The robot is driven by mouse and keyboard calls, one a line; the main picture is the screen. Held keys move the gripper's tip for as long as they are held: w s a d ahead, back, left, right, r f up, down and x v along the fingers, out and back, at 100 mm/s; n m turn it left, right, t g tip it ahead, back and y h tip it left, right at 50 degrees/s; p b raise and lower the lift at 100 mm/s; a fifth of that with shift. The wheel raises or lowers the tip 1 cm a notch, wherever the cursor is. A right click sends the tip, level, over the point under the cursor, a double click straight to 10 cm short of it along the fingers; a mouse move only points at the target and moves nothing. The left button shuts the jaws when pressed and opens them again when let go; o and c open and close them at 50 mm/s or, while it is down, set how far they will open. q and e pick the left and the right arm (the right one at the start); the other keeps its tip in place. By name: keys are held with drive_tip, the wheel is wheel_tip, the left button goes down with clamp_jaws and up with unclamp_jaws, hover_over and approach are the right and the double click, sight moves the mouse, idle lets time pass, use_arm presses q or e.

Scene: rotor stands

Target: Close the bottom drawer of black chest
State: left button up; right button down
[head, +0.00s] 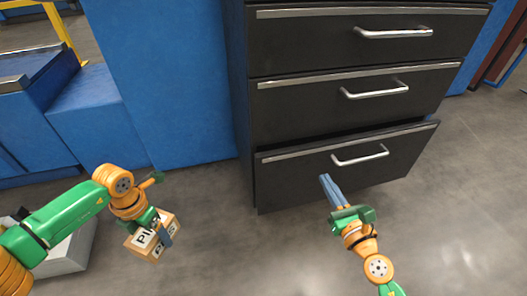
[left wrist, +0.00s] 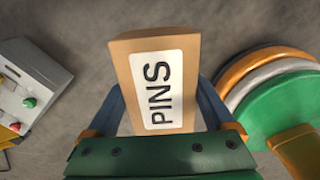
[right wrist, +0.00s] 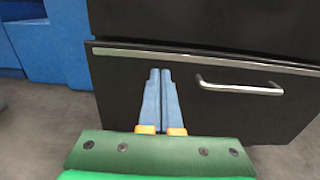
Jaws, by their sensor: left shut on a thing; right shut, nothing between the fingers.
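The black chest (head: 355,108) stands in the middle of the head view, with several drawers showing. Its bottom drawer (head: 290,182) sticks out a little, with a dark gap above its front. The bottom drawer has a silver handle (head: 360,156); the handle also shows in the right wrist view (right wrist: 240,88). My right gripper (head: 324,178) is shut and empty, its fingertips at or just before the drawer front, left of the handle; I cannot tell if they touch. My left gripper (head: 158,210) is shut on a tan box labelled PINS (left wrist: 155,75), held above the floor.
Blue cabinets (head: 165,80) stand left of the chest. A pale grey box (head: 72,250) with a green button in the left wrist view (left wrist: 30,102) is on the floor at left. Grey floor (head: 460,190) is open in front and to the right.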

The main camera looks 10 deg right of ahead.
sight(307, 150)
drive_tip(key=w, duration=0.9)
drive_tip(key=shift+w+a+b, duration=0.2)
drive_tip(key=shift+a+b, duration=0.15)
drive_tip(key=shift+a, duration=0.05)
